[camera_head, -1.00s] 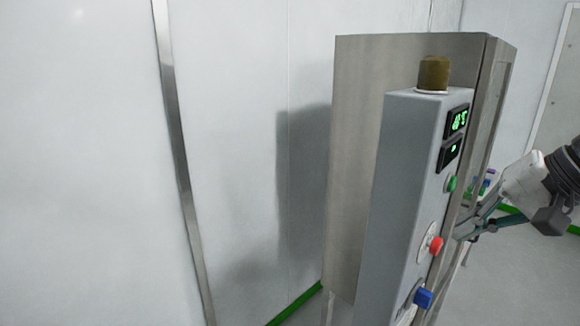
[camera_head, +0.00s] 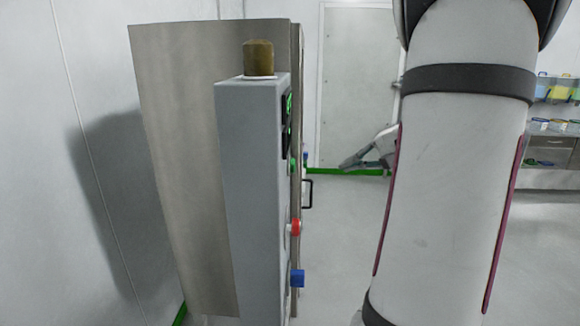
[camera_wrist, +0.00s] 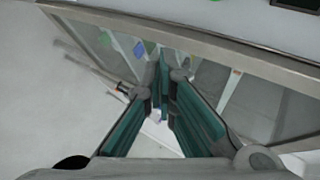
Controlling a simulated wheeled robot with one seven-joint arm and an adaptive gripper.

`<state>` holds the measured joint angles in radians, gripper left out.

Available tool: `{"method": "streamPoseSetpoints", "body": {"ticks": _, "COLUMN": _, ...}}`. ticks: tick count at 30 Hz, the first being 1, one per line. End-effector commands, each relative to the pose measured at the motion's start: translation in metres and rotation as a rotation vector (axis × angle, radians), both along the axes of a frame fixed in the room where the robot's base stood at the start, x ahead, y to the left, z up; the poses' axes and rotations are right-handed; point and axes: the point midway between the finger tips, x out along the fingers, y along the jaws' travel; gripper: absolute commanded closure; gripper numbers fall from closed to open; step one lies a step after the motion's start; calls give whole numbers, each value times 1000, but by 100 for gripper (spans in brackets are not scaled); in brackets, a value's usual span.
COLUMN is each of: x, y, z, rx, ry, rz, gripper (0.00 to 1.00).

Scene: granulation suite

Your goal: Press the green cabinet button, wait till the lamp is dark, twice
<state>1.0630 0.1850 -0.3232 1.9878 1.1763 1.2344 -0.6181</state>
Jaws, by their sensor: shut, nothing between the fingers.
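The control box (camera_head: 250,190) stands on the left of the head view, seen nearly edge-on. Its green button (camera_head: 292,165) is a thin sliver on the right face. The lamp (camera_head: 259,58) on top is dull amber-brown and shows no glow. My gripper (camera_head: 345,165) is to the right of the green button, with a visible gap in the picture. In the wrist view my gripper (camera_wrist: 165,80) has its teal fingers together and empty.
A red button (camera_head: 295,227) and a blue knob (camera_head: 298,278) stick out below. Green displays (camera_head: 286,110) sit above. A steel cabinet (camera_head: 180,150) stands behind the box. My arm covers the right centre. A shelf (camera_head: 555,130) stands far right.

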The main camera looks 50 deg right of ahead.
Motion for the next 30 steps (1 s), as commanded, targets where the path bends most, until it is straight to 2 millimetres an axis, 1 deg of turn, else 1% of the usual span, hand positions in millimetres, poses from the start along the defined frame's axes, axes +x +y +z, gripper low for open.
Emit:
{"method": "streamPoseSetpoints", "body": {"ticks": 4, "x": 2, "y": 2, "z": 0, "rx": 0, "ry": 0, "rz": 1, "gripper": 100}}
{"method": "streamPoseSetpoints", "body": {"ticks": 8, "x": 9, "y": 8, "z": 0, "rx": -1, "ry": 0, "rz": 3, "gripper": 100}}
{"method": "streamPoseSetpoints", "body": {"ticks": 21, "x": 52, "y": 45, "z": -1, "rx": -2, "ry": 1, "rz": 5, "gripper": 100}}
{"method": "streamPoseSetpoints", "body": {"ticks": 25, "x": 61, "y": 52, "z": -1, "rx": -1, "ry": 1, "rz": 3, "gripper": 100}}
{"method": "streamPoseSetpoints", "body": {"ticks": 30, "x": 67, "y": 57, "z": -1, "rx": 0, "ry": 1, "rz": 2, "gripper": 100}}
